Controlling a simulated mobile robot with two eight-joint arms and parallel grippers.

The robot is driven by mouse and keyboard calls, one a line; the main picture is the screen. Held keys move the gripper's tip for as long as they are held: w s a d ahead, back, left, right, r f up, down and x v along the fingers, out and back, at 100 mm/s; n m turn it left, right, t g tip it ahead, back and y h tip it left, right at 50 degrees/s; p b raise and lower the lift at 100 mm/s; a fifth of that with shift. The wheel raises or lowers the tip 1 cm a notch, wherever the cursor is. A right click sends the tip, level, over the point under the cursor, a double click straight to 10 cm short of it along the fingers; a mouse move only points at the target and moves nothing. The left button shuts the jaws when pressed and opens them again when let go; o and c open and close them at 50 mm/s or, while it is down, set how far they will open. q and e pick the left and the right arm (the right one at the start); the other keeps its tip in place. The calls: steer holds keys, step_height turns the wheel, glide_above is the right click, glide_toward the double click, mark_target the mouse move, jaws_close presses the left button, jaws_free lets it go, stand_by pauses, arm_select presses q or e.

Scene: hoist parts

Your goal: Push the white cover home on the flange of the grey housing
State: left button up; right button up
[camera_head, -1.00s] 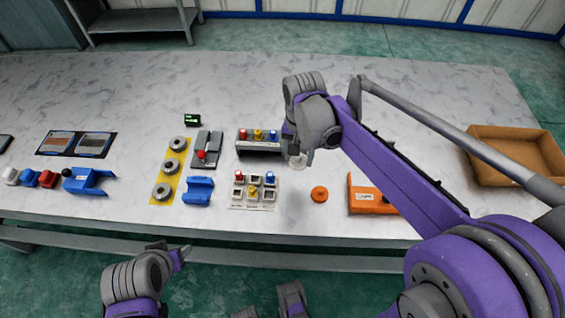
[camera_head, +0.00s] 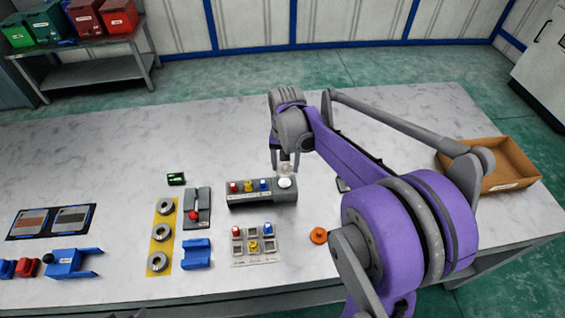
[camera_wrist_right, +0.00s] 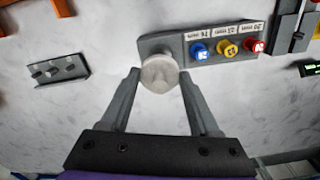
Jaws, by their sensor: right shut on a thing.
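The grey housing (camera_head: 260,202) lies on the table with red, yellow and blue knobs along its top. A pale round disc (camera_head: 285,183) shows at its right end; I cannot tell whether this is the flange or part of the cover. My right gripper (camera_head: 284,168) is at that end, fingers downward. In the right wrist view the gripper (camera_wrist_right: 158,78) is shut on the round white cover (camera_wrist_right: 158,74), which overlaps the end of the housing (camera_wrist_right: 178,43). The contact beneath the cover is hidden. My left gripper is not in view.
A switch block (camera_head: 203,201), a yellow strip with grey rings (camera_head: 162,236), a blue bracket (camera_head: 196,254), a button tray (camera_head: 255,246) and an orange round part (camera_head: 318,235) lie nearby. A cardboard box (camera_head: 510,166) stands right. The table behind the housing is clear.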

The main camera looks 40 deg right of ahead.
mark_target(285, 183)
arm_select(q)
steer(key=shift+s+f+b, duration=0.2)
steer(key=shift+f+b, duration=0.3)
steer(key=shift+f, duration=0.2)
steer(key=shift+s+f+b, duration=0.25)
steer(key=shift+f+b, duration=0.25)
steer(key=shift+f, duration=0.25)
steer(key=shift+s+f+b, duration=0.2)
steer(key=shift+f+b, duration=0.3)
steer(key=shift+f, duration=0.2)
arm_select(e)
steer(key=shift+f, duration=2.85)
steer(key=shift+w, duration=0.1)
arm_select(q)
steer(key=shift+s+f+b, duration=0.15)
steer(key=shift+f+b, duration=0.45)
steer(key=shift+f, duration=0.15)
arm_select(e)
steer(key=shift+f, duration=0.7)
steer(key=o, duration=1.4)
steer(key=shift+c, duration=0.2)
steer(key=shift+r, duration=0.1)
